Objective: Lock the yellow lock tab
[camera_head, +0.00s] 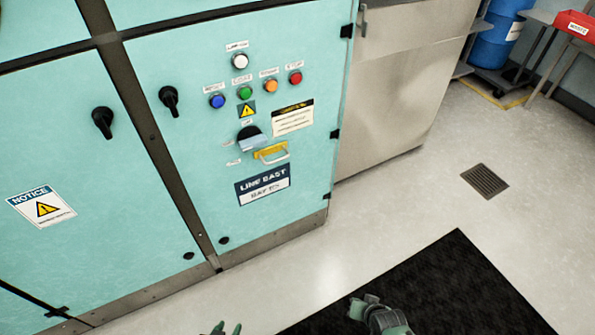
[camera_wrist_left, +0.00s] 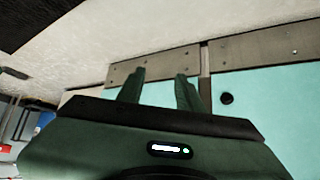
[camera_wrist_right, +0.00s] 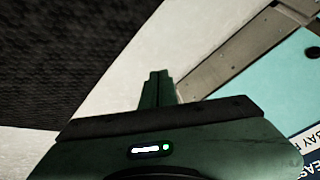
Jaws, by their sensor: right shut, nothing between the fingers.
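The yellow lock tab (camera_head: 270,150) is on the turquoise cabinet door, just below a dark rotary switch (camera_head: 249,133) with a pale plate. A thin metal loop (camera_head: 276,157) hangs at the tab. Whether the tab is pushed in or out is too small to tell. My left gripper (camera_head: 225,328) is at the bottom edge of the head view, below and away from the tab. Its fingers are apart and empty in the left wrist view (camera_wrist_left: 160,88). My right gripper (camera_head: 362,303) is over the black mat, far from the tab. Its fingers are together in the right wrist view (camera_wrist_right: 159,87).
The cabinet door carries blue (camera_head: 217,101), green (camera_head: 245,93), orange (camera_head: 271,86) and red (camera_head: 295,77) buttons and a "LINE EAST" label (camera_head: 263,184). Black handles (camera_head: 169,98) stick out to the left. A black mat (camera_head: 440,290) and open floor lie in front.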

